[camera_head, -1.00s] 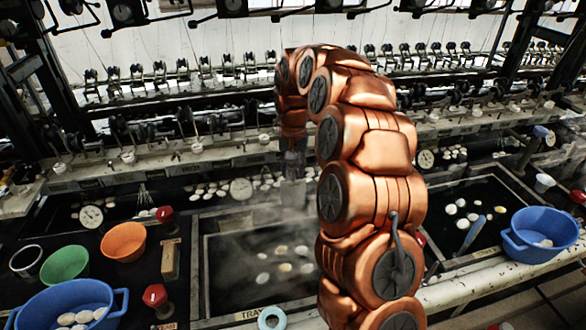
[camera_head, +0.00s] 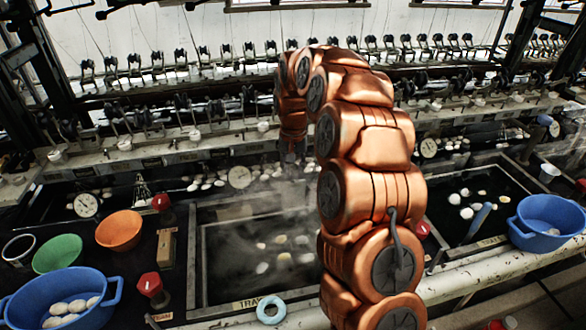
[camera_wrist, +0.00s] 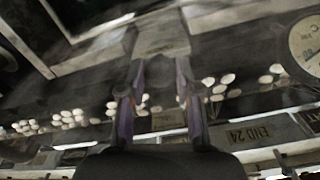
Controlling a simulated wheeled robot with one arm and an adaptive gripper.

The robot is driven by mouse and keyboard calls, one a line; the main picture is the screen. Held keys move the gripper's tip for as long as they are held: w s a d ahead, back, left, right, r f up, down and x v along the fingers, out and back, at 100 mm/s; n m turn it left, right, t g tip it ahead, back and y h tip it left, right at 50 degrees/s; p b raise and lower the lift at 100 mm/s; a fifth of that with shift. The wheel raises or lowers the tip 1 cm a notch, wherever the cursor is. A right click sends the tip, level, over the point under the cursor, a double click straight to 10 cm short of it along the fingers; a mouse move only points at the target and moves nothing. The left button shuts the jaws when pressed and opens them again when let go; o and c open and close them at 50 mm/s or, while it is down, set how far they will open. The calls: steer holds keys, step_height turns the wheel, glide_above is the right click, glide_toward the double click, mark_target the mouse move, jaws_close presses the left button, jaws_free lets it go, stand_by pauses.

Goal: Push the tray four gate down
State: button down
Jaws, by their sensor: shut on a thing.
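The tray basin (camera_head: 204,262) is a dark steaming tank with several pale cocoons in the water, in the middle of the head view. Its front rim carries a label (camera_head: 258,303) reading "TRAY", the number hidden by my arm. My gripper (camera_head: 292,152) is at the far edge of this basin, pointing down, small and partly lost in steam. In the wrist view the two fingers of my gripper (camera_wrist: 160,92) stand on either side of a grey, blurred plate, the gate (camera_wrist: 162,42), and are shut on it. The gate's lower end and its slot cannot be made out.
A blue tub (camera_head: 545,222) stands at the right, another blue tub (camera_head: 62,300) at the front left. Green (camera_head: 57,254) and orange (camera_head: 120,230) bowls and red-topped valves (camera_head: 150,285) line the left. Reeling machinery runs behind; a dial (camera_wrist: 306,42) is near my gripper.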

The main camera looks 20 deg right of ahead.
steer(key=shift+s+f, duration=0.1)
steer(key=shift+f, duration=0.15)
steer(key=c, duration=0.8)
jaws_free()
steer(key=shift+r, duration=0.15)
step_height(320, 180, up, 12)
